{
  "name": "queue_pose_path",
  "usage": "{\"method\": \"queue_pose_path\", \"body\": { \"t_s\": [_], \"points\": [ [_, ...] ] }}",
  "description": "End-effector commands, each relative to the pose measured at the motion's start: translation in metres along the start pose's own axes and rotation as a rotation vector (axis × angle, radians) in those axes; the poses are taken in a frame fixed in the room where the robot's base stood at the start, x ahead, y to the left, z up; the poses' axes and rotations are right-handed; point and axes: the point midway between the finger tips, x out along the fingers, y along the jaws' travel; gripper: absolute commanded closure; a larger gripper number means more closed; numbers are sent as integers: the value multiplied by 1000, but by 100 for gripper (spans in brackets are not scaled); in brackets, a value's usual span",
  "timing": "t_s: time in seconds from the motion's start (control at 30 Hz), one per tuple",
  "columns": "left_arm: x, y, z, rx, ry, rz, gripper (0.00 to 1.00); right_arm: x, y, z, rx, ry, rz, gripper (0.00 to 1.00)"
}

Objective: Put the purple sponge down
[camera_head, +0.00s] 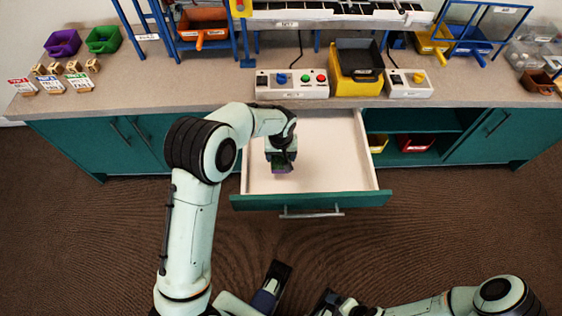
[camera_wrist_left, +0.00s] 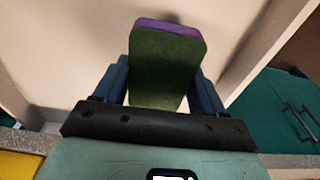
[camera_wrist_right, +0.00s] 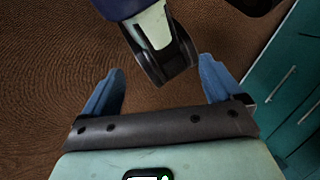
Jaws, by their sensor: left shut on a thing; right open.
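The sponge (camera_wrist_left: 165,65) has a green broad face and a purple layer along its far edge in the left wrist view. My left gripper (camera_wrist_left: 163,85) is shut on it, one blue finger at each side. In the head view the sponge (camera_head: 281,169) shows below my left gripper (camera_head: 282,160), over the open drawer (camera_head: 330,172). The drawer's pale floor is bare around it. I cannot tell whether the sponge touches the floor. My right gripper (camera_wrist_right: 160,90) is open and empty, with brown floor behind it.
The counter (camera_head: 190,90) above the drawer carries two button boxes (camera_head: 292,83) and a yellow bin with a black tray (camera_head: 358,65). The drawer's green front (camera_head: 310,201) stands out over the brown floor. An open shelf with a red bin (camera_head: 416,144) is to the right.

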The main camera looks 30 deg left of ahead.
Motion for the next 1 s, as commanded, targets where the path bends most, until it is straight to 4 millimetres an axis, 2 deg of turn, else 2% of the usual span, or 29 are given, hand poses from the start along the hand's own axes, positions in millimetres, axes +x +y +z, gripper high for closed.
{"method": "queue_pose_path", "body": {
  "t_s": [0.23,0.67,0.7,0.77,1.0],
  "points": [
    [37,-1,6,0,-5,-3,62,8,3,-13,4,36,2,7],
    [43,0,6,1,-2,-1,62,10,4,-17,4,47,2,7],
    [43,0,6,0,-2,-1,23,10,4,-18,4,49,2,7],
    [42,0,6,1,-2,-1,4,10,4,-18,4,48,2,7],
    [42,0,6,1,-2,-1,4,10,4,-17,4,47,2,7]
  ]
}}
